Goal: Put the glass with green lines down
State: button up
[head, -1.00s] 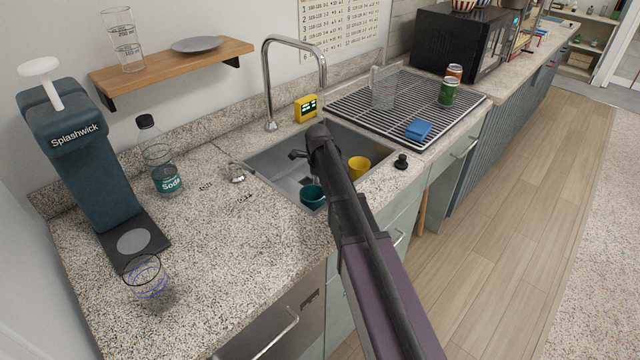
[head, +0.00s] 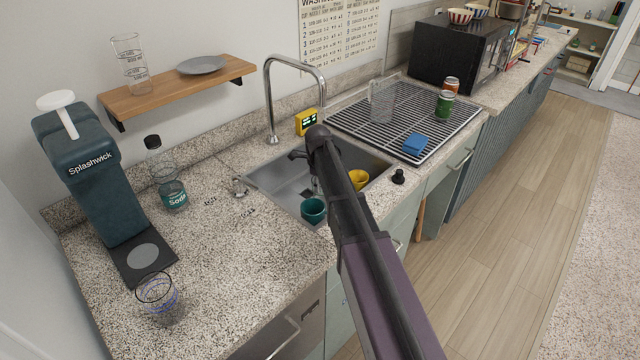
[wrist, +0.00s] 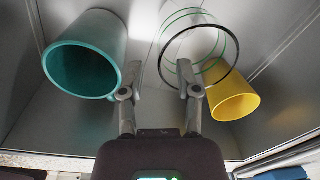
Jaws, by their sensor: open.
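The glass with green lines (wrist: 202,42) is in the sink in the wrist view, its dark round rim towards me and its green rings behind. A teal cup (wrist: 85,55) is to its left and a yellow cup (wrist: 234,95) to its right. My gripper (wrist: 157,92) is open, with nothing clamped between the fingertips. The right fingertip overlaps the glass's lower rim in the picture; I cannot tell whether they touch. In the head view my arm hides most of the gripper, and I cannot make out this glass there.
The sink (head: 277,180) also shows the teal cup (head: 313,210) and yellow cup (head: 358,178). A blue-lined glass (head: 158,300) stands by the soda machine (head: 95,180). A drying rack (head: 400,112) holds a clear glass, cans and a blue sponge. The counter (head: 240,255) has bare room.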

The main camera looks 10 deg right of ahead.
notch_tip(320, 180, up, 6)
jog(key=p, duration=0.5)
jog(key=shift+s+r+p, duration=0.15)
jog(key=shift+p, duration=0.15)
jog(key=shift+a, duration=0.1)
dwell(0.5)
jog(key=s+n, duration=0.7)
jog(key=s, duration=0.1)
jog(key=s+d+n, duration=0.1)
jog(key=s+n, duration=0.7)
jog(key=s, duration=0.1)
jog(key=s+d+n, duration=0.1)
jog(key=s+n, duration=0.6)
jog(key=s, duration=0.1)
jog(key=shift+s+n+g, duration=0.25)
jog(key=shift+n+g, duration=0.05)
jog(key=shift+n, duration=0.1)
jog(key=shift+s+n, duration=0.6)
jog(key=shift+n, duration=0.1)
